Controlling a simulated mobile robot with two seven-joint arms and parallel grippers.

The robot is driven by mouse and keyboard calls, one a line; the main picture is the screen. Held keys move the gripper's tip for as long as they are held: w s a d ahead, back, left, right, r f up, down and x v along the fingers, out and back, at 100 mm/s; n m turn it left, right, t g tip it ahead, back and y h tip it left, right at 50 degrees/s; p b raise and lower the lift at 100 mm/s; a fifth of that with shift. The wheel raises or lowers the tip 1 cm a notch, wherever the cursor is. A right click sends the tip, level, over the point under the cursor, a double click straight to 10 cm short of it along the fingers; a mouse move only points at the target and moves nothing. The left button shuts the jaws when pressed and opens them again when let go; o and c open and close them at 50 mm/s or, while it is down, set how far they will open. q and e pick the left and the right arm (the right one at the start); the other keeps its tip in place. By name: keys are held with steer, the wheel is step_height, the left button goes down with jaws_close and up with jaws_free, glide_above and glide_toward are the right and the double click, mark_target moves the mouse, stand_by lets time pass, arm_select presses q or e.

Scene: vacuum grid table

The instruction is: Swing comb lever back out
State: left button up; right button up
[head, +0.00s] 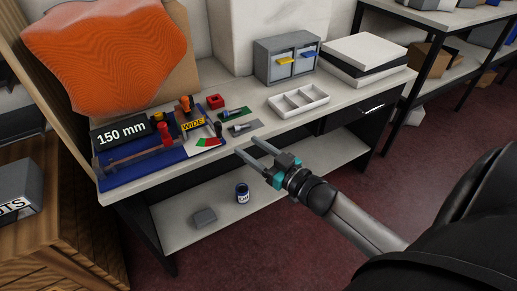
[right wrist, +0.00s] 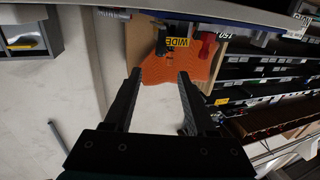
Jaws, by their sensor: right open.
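The fixture on the bench has a blue base (head: 150,171) with a black "150 mm" sign (head: 121,134) and a yellow "WIDE" tag (head: 193,124). A red-knobbed post (head: 165,134) and an orange-knobbed handle (head: 185,103) stand on it; I cannot tell which one is the comb lever. A red, white and green scale (head: 208,142) lies at its right end. My right gripper (head: 246,145) is open and empty, in front and right of the fixture, apart from it. In the right wrist view the WIDE tag (right wrist: 177,42) shows beyond the open fingers. My left gripper is not in view.
A rippled orange sheet (head: 108,50) stands behind the fixture. A red block (head: 215,101), a white divided tray (head: 298,100) and a grey drawer unit (head: 287,60) are to the right. A blue can (head: 242,193) and a grey block (head: 205,217) lie on the lower shelf.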

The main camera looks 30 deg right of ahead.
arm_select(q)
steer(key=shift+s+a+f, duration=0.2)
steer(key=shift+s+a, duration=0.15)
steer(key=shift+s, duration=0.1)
arm_select(e)
steer(key=shift+v, duration=1)
steer(key=s+d+f+m+g+h+p, duration=0.1)
steer(key=s+f+g+h, duration=0.2)
steer(key=f, duration=0.9)
steer(key=s+d+f+m+g+h+p, duration=0.1)
steer(key=s+f+g, duration=0.4)
steer(key=f, duration=0.7)
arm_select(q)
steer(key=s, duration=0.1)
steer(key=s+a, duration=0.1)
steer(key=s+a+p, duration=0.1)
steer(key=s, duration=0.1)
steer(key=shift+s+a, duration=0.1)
arm_select(e)
steer(key=s+a+f+n+g, duration=0.1)
steer(key=s+a+f+g, duration=0.2)
steer(key=s+f, duration=0.4)
steer(key=s+a+f+n+g, duration=0.1)
steer(key=s+a+f+g, duration=0.2)
steer(key=s+f, duration=0.5)
steer(key=s+g, duration=0.1)
steer(key=s, duration=0.7)
steer(key=shift+s+f, duration=0.3)
steer(key=shift+f, duration=0.05)
